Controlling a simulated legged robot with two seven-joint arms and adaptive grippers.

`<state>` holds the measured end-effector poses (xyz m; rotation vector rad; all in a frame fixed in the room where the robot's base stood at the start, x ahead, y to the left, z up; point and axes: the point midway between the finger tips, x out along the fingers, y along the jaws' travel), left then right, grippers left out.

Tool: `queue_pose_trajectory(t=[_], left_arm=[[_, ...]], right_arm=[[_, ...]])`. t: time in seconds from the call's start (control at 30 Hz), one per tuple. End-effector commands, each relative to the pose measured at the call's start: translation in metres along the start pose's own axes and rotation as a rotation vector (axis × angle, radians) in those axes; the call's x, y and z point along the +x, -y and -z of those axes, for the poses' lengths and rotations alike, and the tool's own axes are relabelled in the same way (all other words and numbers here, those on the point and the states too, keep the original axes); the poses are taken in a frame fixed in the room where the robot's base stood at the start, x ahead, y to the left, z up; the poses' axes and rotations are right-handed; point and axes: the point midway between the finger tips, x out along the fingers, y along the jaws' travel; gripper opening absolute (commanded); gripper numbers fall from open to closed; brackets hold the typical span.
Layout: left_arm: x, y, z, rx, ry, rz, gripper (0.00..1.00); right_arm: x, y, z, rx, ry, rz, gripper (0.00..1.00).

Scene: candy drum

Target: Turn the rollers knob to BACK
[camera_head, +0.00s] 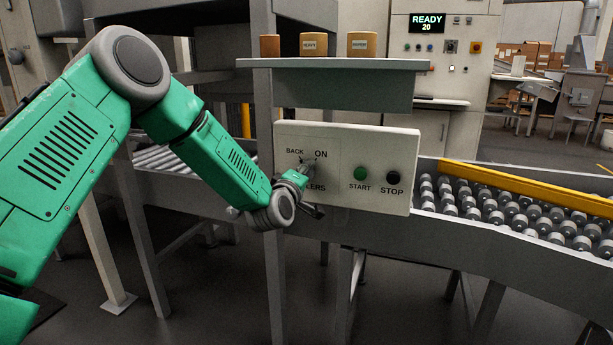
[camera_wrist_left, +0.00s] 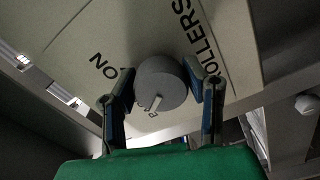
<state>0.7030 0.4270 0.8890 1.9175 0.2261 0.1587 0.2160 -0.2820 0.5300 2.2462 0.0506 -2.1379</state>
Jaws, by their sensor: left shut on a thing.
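The white control panel (camera_head: 340,190) carries the labels BACK, ON and ROLLERS, with ROLLERS partly covered by my arm. The rollers knob (camera_wrist_left: 160,84) is a round grey cylinder in the left wrist view. A pale pointer mark on its face lies towards the partly hidden label starting with B, not towards ON. My left gripper (camera_head: 306,168) is at the panel and mostly hides the knob in the head view. In the left wrist view my left gripper (camera_wrist_left: 160,76) has one finger on each side of the knob, shut on it. My right gripper is out of view.
A green START button (camera_head: 360,174) and a black STOP button (camera_head: 394,178) sit right of the knob. A shelf (camera_head: 345,64) with wooden blocks stands above the panel. A roller conveyor (camera_head: 480,229) runs right. A far display (camera_head: 427,22) reads READY 20.

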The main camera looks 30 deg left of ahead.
Motion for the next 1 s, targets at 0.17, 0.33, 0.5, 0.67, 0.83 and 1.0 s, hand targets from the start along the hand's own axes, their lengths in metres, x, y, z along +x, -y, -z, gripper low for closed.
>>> queue_pose_trajectory(t=[0.17, 0.33, 0.5, 0.67, 0.83, 1.0], left_arm=[[-0.001, 0.004, 0.001, -0.002, -0.001, 0.009, 0.11], [-0.001, 0.004, 0.001, -0.001, -0.001, 0.008, 0.61], [-0.001, 0.003, 0.0, 0.0, 0.0, 0.005, 0.61], [-0.003, 0.002, 0.0, 0.0, 0.0, 0.004, 0.61], [-0.023, 0.002, 0.0, 0.0, 0.002, 0.006, 0.61], [-0.06, 0.003, 0.001, -0.002, 0.002, 0.007, 0.61]], right_arm=[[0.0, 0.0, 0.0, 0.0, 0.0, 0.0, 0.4], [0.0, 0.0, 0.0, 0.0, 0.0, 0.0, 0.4], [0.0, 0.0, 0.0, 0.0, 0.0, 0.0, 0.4], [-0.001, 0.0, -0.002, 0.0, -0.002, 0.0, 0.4], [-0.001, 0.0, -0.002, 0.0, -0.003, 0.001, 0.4], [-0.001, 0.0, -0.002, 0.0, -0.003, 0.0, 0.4]])
